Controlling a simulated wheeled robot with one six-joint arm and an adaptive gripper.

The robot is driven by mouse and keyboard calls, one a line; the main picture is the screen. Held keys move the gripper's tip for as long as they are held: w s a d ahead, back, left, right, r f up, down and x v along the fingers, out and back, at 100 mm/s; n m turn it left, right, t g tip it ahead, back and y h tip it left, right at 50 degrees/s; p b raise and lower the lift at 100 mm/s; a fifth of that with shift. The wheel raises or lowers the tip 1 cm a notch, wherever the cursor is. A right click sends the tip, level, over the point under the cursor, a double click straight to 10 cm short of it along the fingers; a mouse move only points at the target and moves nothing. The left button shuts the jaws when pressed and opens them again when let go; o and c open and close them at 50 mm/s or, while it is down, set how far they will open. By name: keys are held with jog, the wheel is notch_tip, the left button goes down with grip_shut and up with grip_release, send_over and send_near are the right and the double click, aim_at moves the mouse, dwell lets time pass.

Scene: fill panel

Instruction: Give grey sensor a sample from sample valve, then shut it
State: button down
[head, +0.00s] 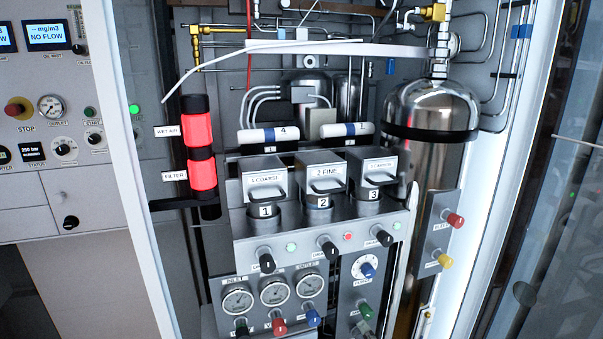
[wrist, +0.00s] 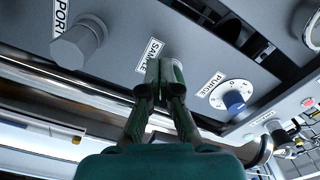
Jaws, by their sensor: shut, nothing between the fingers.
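The sample valve (wrist: 179,70) has a green knob beside the SAMPLE label (wrist: 149,55) in the wrist view. My gripper (wrist: 163,85) is shut, with its fingertips close in front of the knob and hiding most of it. I cannot tell whether they touch it, and the knob's setting is hidden. A green knob (head: 365,310) below the PURGE dial in the head view looks like the same valve. A grey hex fitting (wrist: 78,45) stands beside the PORT label. I cannot pick out the grey sensor for certain. A display (head: 48,35) at upper left reads mg/m3, NO FLOW.
The blue purge knob (wrist: 234,101) lies right of my fingertips in the wrist view. A metal pipe (wrist: 60,80) runs along the panel's edge. In the head view, red (head: 455,220) and yellow (head: 445,261) knobs stand at the right, near a steel cylinder (head: 432,115).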

jog(key=v, duration=0.6)
jog(key=shift+a+f, duration=0.2)
jog(key=shift+f, duration=0.05)
jog(key=w+a+r, duration=0.2)
jog(key=w, duration=0.3)
jog(key=shift+w+a+r, duration=0.15)
jog(key=shift+a+r, duration=0.25)
dwell(0.6)
jog(key=shift+w+d+f, duration=0.15)
jog(key=shift+d+f, duration=0.3)
jog(key=shift+f, duration=0.3)
dwell(0.7)
jog(key=shift+w+d+f, duration=0.1)
jog(key=shift+d+f, duration=0.1)
jog(key=shift+d, duration=0.1)
dwell(0.5)
